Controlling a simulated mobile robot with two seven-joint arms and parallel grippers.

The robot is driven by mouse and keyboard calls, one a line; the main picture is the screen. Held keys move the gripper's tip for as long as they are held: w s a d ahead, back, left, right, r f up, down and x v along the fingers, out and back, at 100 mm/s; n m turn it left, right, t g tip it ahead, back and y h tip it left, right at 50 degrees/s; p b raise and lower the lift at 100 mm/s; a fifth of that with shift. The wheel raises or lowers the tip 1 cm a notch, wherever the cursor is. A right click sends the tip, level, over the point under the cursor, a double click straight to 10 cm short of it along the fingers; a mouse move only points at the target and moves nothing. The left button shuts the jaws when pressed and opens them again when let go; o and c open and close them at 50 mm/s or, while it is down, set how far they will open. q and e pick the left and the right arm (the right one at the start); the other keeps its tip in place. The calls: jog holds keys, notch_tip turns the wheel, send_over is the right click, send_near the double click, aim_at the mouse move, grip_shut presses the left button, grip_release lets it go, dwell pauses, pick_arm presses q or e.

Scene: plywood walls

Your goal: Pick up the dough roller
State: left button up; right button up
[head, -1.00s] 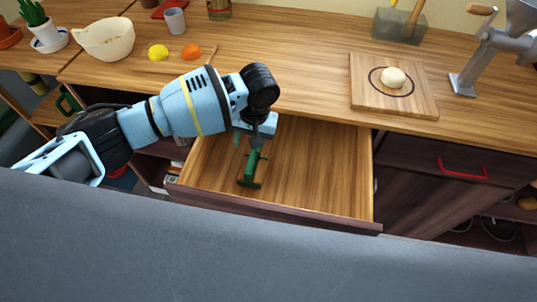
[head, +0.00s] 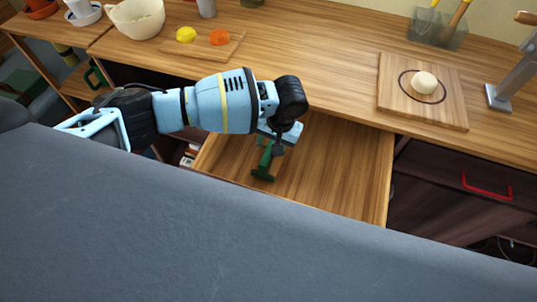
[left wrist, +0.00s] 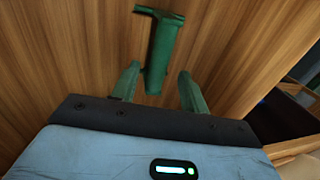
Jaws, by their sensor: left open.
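A green T-shaped tool, apparently the dough roller (head: 263,172), lies in the open wooden drawer (head: 340,165). My left gripper (head: 271,148) is above it, reaching down into the drawer, and hides its far end in the head view. In the left wrist view the roller (left wrist: 162,45) lies with its crossbar away from me and its stem running towards the palm. The two fingers of my left gripper (left wrist: 157,72) stand apart, one on each side of the stem's near end, with gaps visible. I cannot tell the height of the fingertips. My right gripper is not in view.
The counter (head: 320,60) above the drawer holds a board with a dough ball (head: 424,83), a small board with a lemon (head: 186,34) and an orange (head: 220,37), and a bowl (head: 137,17). A metal grinder (head: 513,80) stands at the right. The drawer's right side is clear.

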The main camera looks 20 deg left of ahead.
aim_at(269, 151)
pick_arm(q)
jog(key=f, duration=0.3)
jog(key=shift+a+f, duration=0.2)
jog(key=shift+f, duration=0.1)
grip_shut()
